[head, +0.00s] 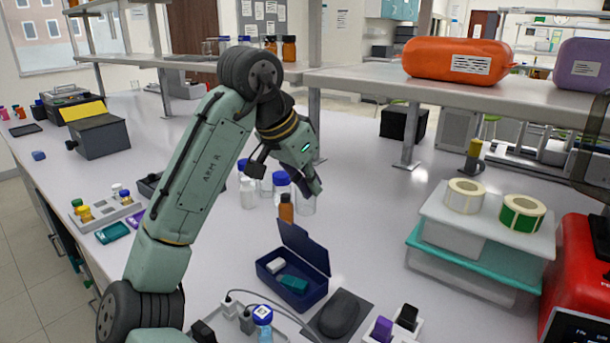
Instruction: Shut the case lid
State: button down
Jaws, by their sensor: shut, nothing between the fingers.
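The dark blue case (297,295) stands open on the bench in the lower middle of the head view. Its lid (304,246) is raised along the back edge, tilted up. Inside the case lie a teal block (293,284) and a small white block (276,265). My green arm reaches up from the lower left and bends down. My gripper (312,188) is above and behind the lid, apart from it, near the bottles. It is shut and empty; its fingertips are small and dark in this view.
Blue-capped jars and an amber bottle (286,208) stand just behind the lid. A black mouse (340,313) on a mat lies right of the case. Plugs, a cable and a blue-capped vial (263,322) are in front. Stacked boxes (480,240) stand at right.

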aim_at(303, 244)
notch_tip(303, 244, down, 6)
jog(key=b, duration=0.6)
jog(key=shift+s+a, duration=0.25)
jog(key=shift+f, duration=0.15)
jog(key=shift+a, duration=0.1)
